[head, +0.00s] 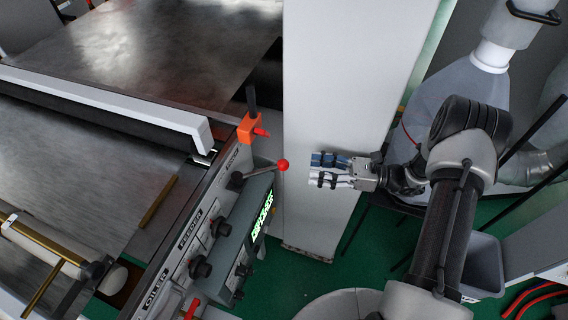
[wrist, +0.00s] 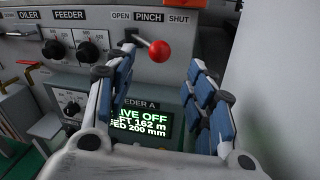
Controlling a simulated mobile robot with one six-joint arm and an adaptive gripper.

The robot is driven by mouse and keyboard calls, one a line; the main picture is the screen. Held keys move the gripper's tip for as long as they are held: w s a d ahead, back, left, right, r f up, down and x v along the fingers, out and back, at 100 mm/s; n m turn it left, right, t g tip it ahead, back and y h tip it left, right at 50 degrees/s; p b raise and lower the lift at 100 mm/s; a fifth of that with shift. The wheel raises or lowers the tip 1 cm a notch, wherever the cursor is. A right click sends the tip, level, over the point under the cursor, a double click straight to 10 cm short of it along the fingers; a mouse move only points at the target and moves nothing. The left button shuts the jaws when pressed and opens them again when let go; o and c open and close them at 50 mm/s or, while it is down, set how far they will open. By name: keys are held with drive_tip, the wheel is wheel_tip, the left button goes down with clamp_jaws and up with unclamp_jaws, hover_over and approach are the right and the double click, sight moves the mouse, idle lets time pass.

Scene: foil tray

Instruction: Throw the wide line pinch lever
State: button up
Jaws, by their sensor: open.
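The pinch lever is a dark rod with a red ball knob (head: 283,165) on the side panel of the machine. In the wrist view its red ball (wrist: 159,51) stands out from the panel below the label OPEN PINCH SHUT, and the rod runs up and left to its pivot. My gripper (head: 318,170) is open and empty, just right of the ball with a gap between them in the head view. In the wrist view the ball appears between the blue-padded fingertips (wrist: 161,64), beyond them. Nothing is held.
Black FEEDER knobs (wrist: 55,49) sit left of the lever. A lit display (wrist: 140,120) lies below it. An orange bracket with a red handle (head: 250,130) is above the lever in the head view. A pale column (head: 335,70) stands behind my gripper.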

sight(284, 163)
drive_tip(key=a, duration=0.3)
drive_tip(key=w+a, duration=0.1)
drive_tip(key=a, duration=0.2)
drive_tip(key=a+b, duration=0.1)
drive_tip(key=a, duration=0.3)
drive_tip(key=shift+w, duration=0.3)
clamp_jaws()
